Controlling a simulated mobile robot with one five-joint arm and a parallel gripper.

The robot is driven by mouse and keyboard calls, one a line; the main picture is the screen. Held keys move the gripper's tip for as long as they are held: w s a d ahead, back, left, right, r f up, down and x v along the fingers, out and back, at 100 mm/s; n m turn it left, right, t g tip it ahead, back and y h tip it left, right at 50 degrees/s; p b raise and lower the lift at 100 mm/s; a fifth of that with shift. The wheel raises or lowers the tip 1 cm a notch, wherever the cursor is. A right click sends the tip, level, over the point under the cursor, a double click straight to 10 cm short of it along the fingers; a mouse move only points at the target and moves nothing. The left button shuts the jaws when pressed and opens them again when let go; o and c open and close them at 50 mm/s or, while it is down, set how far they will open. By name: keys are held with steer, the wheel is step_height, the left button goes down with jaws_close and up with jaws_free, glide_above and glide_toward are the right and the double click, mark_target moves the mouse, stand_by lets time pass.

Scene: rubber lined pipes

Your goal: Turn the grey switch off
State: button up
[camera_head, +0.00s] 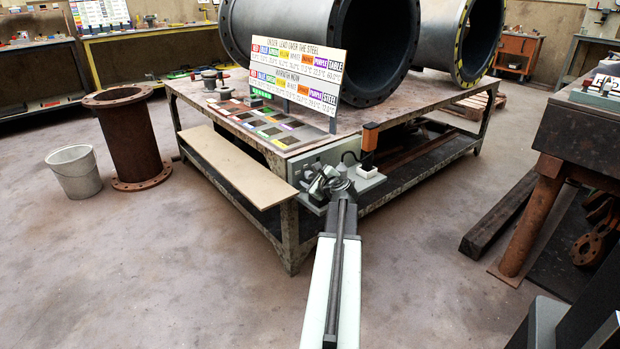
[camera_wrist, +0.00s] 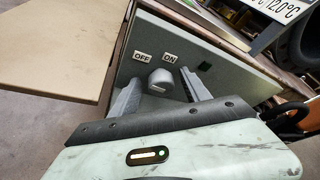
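The grey switch (camera_wrist: 161,78) is a rounded knob on a grey panel (camera_wrist: 225,75), in the wrist view. An OFF label (camera_wrist: 141,57) is above it to the left and an ON label (camera_wrist: 170,57) above it to the right. Which label the knob points to is not clear. My gripper (camera_wrist: 159,82) is open, with one finger on each side of the knob. Whether the fingers touch it cannot be told. In the head view my gripper (camera_head: 326,181) is at the panel on the table's front corner and hides the switch.
A tan board (camera_head: 232,165) juts from the table's left side, close to my gripper. A white signboard (camera_head: 296,78) and large pipes (camera_head: 385,45) stand on the table. An orange-handled thing (camera_head: 369,138) is right of the panel. The floor at left front is clear.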

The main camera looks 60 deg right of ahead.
steer(key=p+v, duration=0.2)
steer(key=v, duration=0.6)
steer(key=shift+w, duration=0.1)
